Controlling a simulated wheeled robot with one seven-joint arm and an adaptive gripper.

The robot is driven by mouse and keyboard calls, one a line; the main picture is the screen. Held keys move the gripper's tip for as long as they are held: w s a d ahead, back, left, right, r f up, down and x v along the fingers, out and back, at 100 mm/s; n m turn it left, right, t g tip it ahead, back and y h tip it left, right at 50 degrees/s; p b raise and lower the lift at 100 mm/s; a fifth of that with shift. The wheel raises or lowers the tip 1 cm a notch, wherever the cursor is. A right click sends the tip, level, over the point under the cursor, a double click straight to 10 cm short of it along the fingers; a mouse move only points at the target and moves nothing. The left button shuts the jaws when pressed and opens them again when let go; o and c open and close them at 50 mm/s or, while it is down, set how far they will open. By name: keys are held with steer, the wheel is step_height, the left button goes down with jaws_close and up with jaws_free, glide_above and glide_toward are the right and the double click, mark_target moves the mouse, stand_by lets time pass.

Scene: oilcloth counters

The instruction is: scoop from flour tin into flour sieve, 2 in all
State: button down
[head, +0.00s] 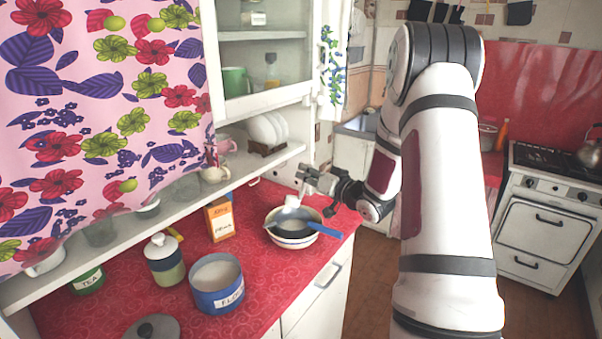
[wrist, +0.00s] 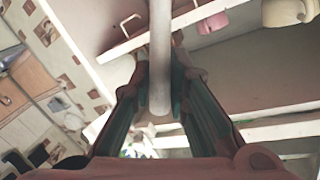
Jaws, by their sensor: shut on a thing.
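The flour tin (head: 219,300) is blue with a white label, open at the top and pale inside, on the red counter. The flour sieve (head: 295,217), with a blue handle, rests across a white bowl (head: 291,241) farther back. My gripper (head: 318,181) is above the back of the sieve and is shut on the pale handle of the scoop (head: 301,192). The scoop's whitish lower end hangs over the sieve's back edge; whether it holds flour I cannot tell. In the wrist view the scoop's handle (wrist: 160,60) runs between the two fingers.
An orange-and-white carton (head: 219,219) and a lidded jar (head: 164,262) stand between the tin and the wall. A grey lid (head: 152,328) lies at the front. A shelf (head: 130,215) with cups overhangs the counter's left side. Red counter is clear between tin and bowl.

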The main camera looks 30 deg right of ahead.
steer(key=w+d+f+m+g+y+p, duration=0.1)
steer(key=d+f+m, duration=0.3)
steer(key=f+m, duration=0.3)
steer(key=shift+d+f+m+g+y+p, duration=0.2)
steer(key=shift+d+m+g+y+p, duration=0.15)
steer(key=shift+m, duration=0.35)
steer(key=shift+w+d, duration=0.15)
